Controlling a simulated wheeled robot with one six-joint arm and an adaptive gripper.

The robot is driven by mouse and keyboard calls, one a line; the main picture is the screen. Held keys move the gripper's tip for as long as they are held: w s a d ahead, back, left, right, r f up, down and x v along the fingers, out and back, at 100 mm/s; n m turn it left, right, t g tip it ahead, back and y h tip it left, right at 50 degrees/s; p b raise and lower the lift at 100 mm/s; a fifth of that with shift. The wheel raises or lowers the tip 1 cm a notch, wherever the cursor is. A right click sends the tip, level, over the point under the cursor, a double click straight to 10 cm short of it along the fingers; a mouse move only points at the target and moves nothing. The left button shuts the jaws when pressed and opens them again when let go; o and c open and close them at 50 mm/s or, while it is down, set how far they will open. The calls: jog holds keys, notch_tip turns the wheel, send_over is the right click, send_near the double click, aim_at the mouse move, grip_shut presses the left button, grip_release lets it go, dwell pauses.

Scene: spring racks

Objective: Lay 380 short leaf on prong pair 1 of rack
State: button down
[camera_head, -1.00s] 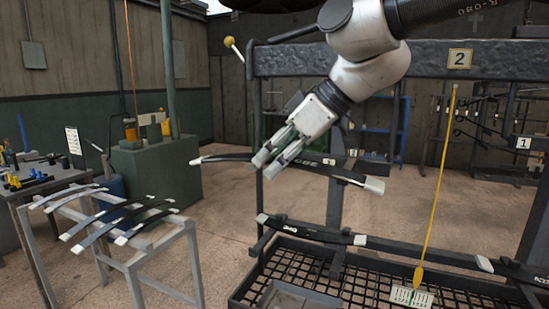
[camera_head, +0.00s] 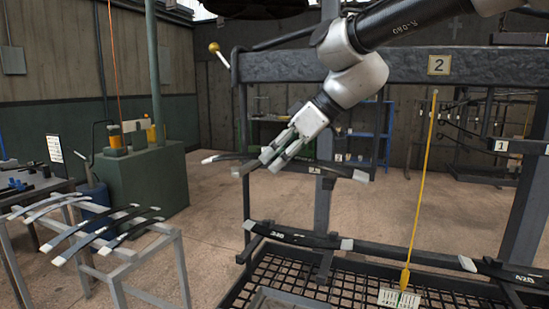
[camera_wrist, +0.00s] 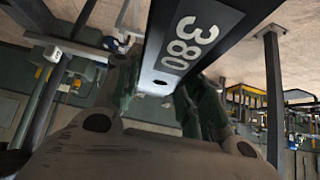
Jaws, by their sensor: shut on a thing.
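The 380 short leaf is a dark, slightly curved bar with pale ends. It shows in the head view (camera_head: 335,169), and its white 380 mark reads in the wrist view (camera_wrist: 190,43). My gripper (camera_head: 278,155) is shut around its middle and holds it roughly level in the air; it also shows in the wrist view (camera_wrist: 165,105). The dark rack (camera_head: 400,68) stands behind and beside the leaf, with a plate marked 2 on its top beam. A plate marked 1 (camera_head: 502,146) is at the right. I cannot clearly make out prong pair 1.
A marked leaf (camera_head: 300,238) lies on the rack's lower level, and a 420 leaf (camera_head: 515,272) is at lower right. A yellow pointer (camera_head: 420,190) hangs over a scale card. A grey stand (camera_head: 150,245) at left bears several leaves. Open floor lies between stand and rack.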

jog(key=shift+w+d+f, duration=0.3)
jog(key=shift+w+f, duration=0.15)
jog(key=shift+w, duration=0.3)
jog(key=shift+w+d+f, duration=0.25)
jog(key=shift+w+f, duration=0.2)
jog(key=shift+w, duration=0.35)
jog(key=shift+w+d+f, duration=0.3)
jog(key=shift+w+f, duration=0.15)
jog(key=shift+w, duration=0.3)
